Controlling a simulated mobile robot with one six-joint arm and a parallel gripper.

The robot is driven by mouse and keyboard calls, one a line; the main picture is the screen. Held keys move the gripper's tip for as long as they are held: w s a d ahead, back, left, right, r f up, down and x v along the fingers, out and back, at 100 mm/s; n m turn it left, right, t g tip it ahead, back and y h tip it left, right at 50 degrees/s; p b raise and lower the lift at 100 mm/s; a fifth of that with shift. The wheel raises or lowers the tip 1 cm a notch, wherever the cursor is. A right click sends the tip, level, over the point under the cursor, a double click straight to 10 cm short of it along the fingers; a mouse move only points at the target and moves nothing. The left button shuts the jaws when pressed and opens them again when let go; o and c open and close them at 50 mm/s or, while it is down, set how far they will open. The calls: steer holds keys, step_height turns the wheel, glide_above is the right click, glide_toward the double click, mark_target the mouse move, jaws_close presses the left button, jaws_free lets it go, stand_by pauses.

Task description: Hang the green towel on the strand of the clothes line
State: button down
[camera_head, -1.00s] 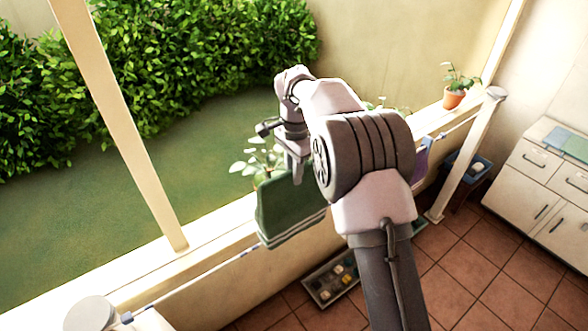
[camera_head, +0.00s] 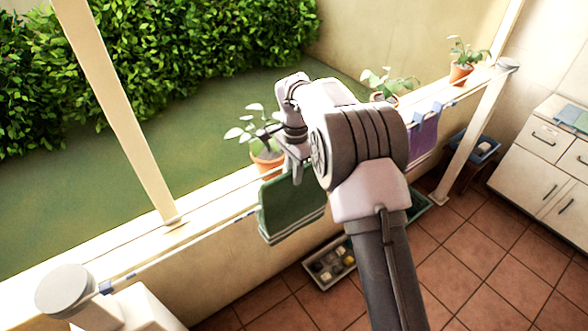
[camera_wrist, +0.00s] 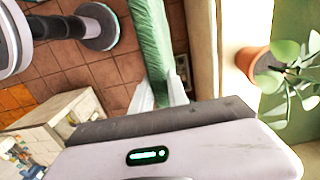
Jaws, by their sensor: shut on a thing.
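My gripper (camera_head: 297,172) is shut on the upper part of the green towel (camera_head: 290,212), which hangs down with pale stripes near its lower edge. In the wrist view the towel (camera_wrist: 152,45) runs as a narrow band from the pale fingers (camera_wrist: 160,95). The clothes line strand (camera_head: 190,238) runs from the near left post to the far right post. My arm hides part of the strand.
A purple cloth (camera_head: 424,146) hangs farther right on the line, with blue pegs near it. Potted plants (camera_head: 266,165) stand on the ledge behind the towel. A tray (camera_head: 330,264) lies on the tiled floor below. A white cabinet (camera_head: 545,170) stands at the right.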

mark_target(294, 190)
step_height(294, 190, down, 7)
steer(key=b, duration=0.4)
steer(key=shift+f, duration=0.2)
steer(key=c, duration=1.2)
jaws_free()
step_height(294, 190, up, 9)
steer(key=p, duration=0.6)
steer(key=shift+r+p, duration=0.2)
steer(key=shift+p, duration=0.1)
steer(key=shift+f, duration=0.15)
steer(key=shift+b, duration=0.6)
